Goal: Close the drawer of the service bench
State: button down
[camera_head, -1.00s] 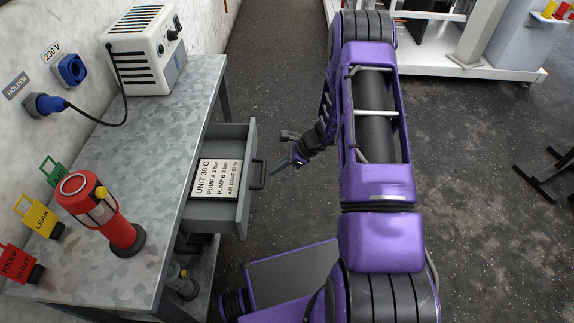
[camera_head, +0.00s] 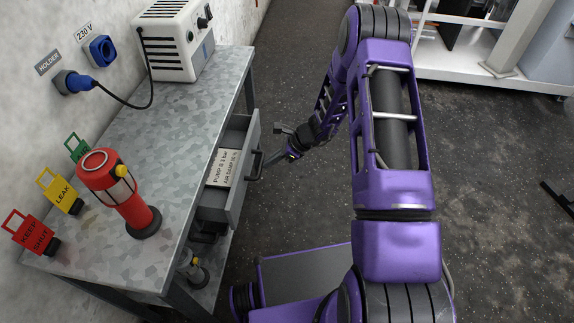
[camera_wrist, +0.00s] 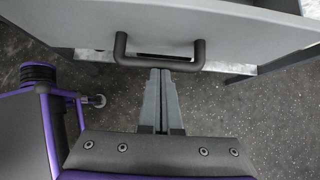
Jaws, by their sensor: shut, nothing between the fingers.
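The service bench (camera_head: 178,110) has a grey metal top and stands along the left wall. Its drawer (camera_head: 236,190) is partly open, sticking out to the right, with a printed card (camera_head: 223,167) inside. The drawer's dark handle (camera_head: 257,165) is on its front face. My gripper (camera_head: 279,160) is shut and empty, just right of the handle. In the wrist view my gripper (camera_wrist: 160,76) has its closed fingertips at the handle (camera_wrist: 160,60), below the drawer front (camera_wrist: 220,30). I cannot tell whether they touch.
A blue plug with a cable (camera_head: 75,82) is on the wall. Open dark floor (camera_head: 480,190) lies to the right.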

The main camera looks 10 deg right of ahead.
aim_at(247, 157)
jog(key=a, duration=0.2)
jog(key=w+a+b, duration=0.1)
jog(key=a, duration=0.2)
jog(key=w+a, duration=0.1)
jog(key=a, duration=0.2)
jog(key=shift+w+a+f, duration=0.1)
jog(key=shift+w, duration=0.15)
jog(key=shift+w+a, duration=0.1)
jog(key=shift+a, duration=0.25)
jog(key=shift+a+r, duration=0.1)
jog(key=shift+r, duration=0.1)
